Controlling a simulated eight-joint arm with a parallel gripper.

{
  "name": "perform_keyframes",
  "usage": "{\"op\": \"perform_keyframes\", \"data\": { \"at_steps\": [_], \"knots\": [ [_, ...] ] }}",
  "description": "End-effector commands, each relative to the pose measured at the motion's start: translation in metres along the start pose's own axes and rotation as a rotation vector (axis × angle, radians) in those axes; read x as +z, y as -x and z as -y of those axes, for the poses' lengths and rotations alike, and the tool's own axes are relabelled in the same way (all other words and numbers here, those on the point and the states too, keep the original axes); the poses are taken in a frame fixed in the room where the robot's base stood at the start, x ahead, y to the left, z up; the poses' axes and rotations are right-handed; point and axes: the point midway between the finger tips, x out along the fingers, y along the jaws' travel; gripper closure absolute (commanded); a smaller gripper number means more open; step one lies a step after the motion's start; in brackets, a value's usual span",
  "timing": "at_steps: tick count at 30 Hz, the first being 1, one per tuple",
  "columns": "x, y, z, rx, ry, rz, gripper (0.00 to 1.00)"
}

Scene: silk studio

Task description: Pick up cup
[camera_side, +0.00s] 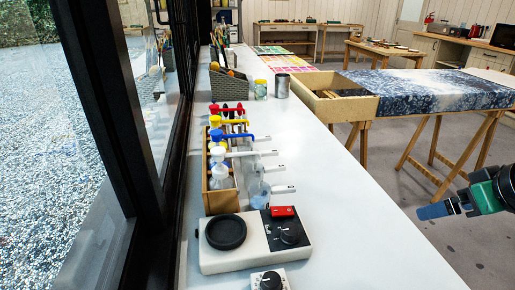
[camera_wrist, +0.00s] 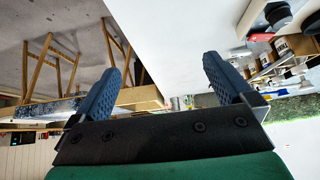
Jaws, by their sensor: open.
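A grey metal cylinder (camera_side: 282,86), the most cup-like thing I can make out, stands upright on the long white counter (camera_side: 345,215) in the side view, next to a glass jar (camera_side: 260,89) with a yellowish rim. My gripper (camera_side: 441,209) is at the right edge of the side view, off the counter's right side and far from the cylinder. In the wrist view its two blue ridged fingers (camera_wrist: 161,80) are spread wide with nothing between them. Small upright things show far off between them, too small to name surely.
A wooden rack of bottles (camera_side: 222,180) and a white device with a black disc (camera_side: 255,240) stand along the counter's left. A wooden tray (camera_side: 335,108) is right of the cylinder, beside a blue patterned cloth (camera_side: 430,88). The counter's right strip is clear.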

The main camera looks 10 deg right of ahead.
Motion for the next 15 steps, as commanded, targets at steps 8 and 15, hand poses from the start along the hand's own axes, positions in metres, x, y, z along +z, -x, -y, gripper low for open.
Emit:
{"op": "perform_keyframes", "data": {
  "at_steps": [8, 15],
  "knots": [
    [-0.071, -0.015, 0.038, -0.019, -0.008, 0.074, 0.0],
    [-0.12, -0.061, 0.094, -0.013, -0.022, 0.144, 0.0]
  ]
}}
